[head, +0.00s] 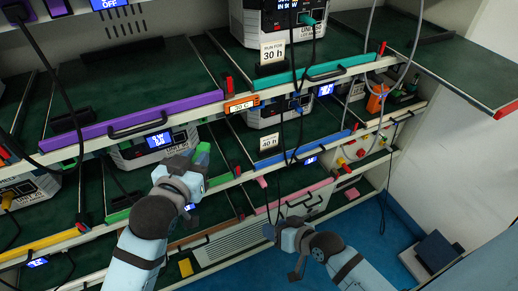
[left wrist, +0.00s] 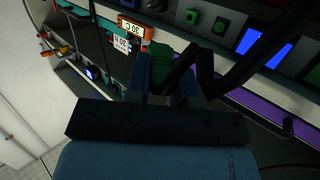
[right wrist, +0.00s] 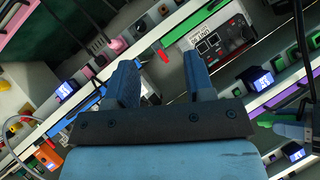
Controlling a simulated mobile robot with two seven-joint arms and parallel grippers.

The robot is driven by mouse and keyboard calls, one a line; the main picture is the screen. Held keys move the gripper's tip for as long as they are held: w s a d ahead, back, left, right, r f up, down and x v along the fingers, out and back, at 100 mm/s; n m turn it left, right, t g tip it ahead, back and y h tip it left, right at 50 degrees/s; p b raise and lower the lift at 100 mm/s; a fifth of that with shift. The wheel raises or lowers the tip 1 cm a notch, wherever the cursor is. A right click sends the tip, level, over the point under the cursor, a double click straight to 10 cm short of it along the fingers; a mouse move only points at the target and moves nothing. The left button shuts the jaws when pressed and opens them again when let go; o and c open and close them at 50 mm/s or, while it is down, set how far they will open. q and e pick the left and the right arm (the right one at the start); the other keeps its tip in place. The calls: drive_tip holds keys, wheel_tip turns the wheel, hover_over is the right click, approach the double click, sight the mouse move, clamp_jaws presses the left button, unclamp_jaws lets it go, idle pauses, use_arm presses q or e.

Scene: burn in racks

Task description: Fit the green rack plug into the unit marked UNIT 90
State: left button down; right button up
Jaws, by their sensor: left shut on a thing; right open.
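The green rack plug (head: 202,153) is held in my left gripper (head: 194,168), in front of the middle shelf. In the left wrist view the green plug (left wrist: 160,62) sits between the fingertips, with a thick black cable crossing beside it. My right gripper (head: 285,243) is open and empty, low in front of the lower shelf; its spread fingers show in the right wrist view (right wrist: 160,78). A white unit (head: 300,30) at the top has lettering beginning "UNI" and a teal plug in its face; its number is not clear.
Another white unit (head: 158,150) with a lit display stands behind my left gripper. Cards reading 30 h (head: 272,52) and 40 h (head: 269,142) stand on shelves. Coloured drawer rails, including a purple one (head: 140,118), and handles jut out. Black cables hang mid-rack.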

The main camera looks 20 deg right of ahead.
drive_tip(key=w+r+m+y, duration=0.4)
drive_tip(key=w+r, duration=0.3)
drive_tip(key=r, duration=0.4)
drive_tip(key=g+y, duration=0.2)
drive_tip(key=y, duration=0.5)
approach(209, 148)
drive_tip(key=x, duration=1)
drive_tip(key=shift+s+a+r, duration=0.1)
drive_tip(key=shift+s+r, duration=0.05)
drive_tip(key=shift+c, duration=0.5)
drive_tip(key=c, duration=0.6)
drive_tip(key=o, duration=0.7)
